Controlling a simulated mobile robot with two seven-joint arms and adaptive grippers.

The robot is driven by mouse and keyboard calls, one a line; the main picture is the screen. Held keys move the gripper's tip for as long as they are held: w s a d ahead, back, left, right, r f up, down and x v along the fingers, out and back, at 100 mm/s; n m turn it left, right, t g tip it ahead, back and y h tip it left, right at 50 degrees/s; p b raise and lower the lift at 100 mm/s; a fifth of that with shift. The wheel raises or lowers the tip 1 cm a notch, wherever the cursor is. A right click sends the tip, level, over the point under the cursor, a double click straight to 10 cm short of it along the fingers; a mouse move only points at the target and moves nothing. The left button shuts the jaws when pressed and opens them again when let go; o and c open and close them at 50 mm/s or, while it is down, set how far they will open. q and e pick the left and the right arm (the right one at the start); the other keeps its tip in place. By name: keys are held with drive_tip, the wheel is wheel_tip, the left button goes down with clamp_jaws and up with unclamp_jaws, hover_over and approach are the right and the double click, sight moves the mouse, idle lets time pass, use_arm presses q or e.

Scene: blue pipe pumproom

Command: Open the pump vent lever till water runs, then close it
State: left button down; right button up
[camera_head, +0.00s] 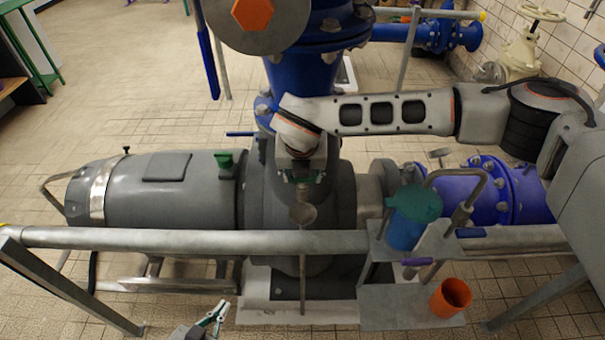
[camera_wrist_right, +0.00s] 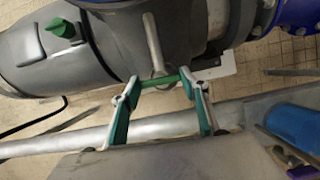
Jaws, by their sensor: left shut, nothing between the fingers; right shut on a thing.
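The grey pump (camera_head: 345,200) stands behind a metal rail. My right arm reaches in from the right, and my right gripper (camera_head: 302,182) is at the pump's front. In the right wrist view, a green bar, apparently the vent lever (camera_wrist_right: 165,82), spans between the fingertips of my right gripper (camera_wrist_right: 163,92), which is shut on it. A small funnel (camera_head: 303,213) on a thin drain pipe sits just below that gripper. I see no running water, though the gripper hides much of the vent. My left gripper (camera_head: 214,317) is shut and empty at the bottom edge, in front of the rail.
The rail (camera_head: 150,238) crosses in front of the pump. On its right, a bracket shelf (camera_head: 390,308) carries an orange cup (camera_head: 451,297); above stands a blue container with a green top (camera_head: 412,205). A green fitting (camera_head: 224,159) sits on the motor (camera_head: 135,190).

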drive_tip(key=o, duration=1.1)
drive_tip(key=shift+r, duration=0.1)
drive_tip(key=v, duration=1.2)
drive_tip(key=shift+s, duration=0.1)
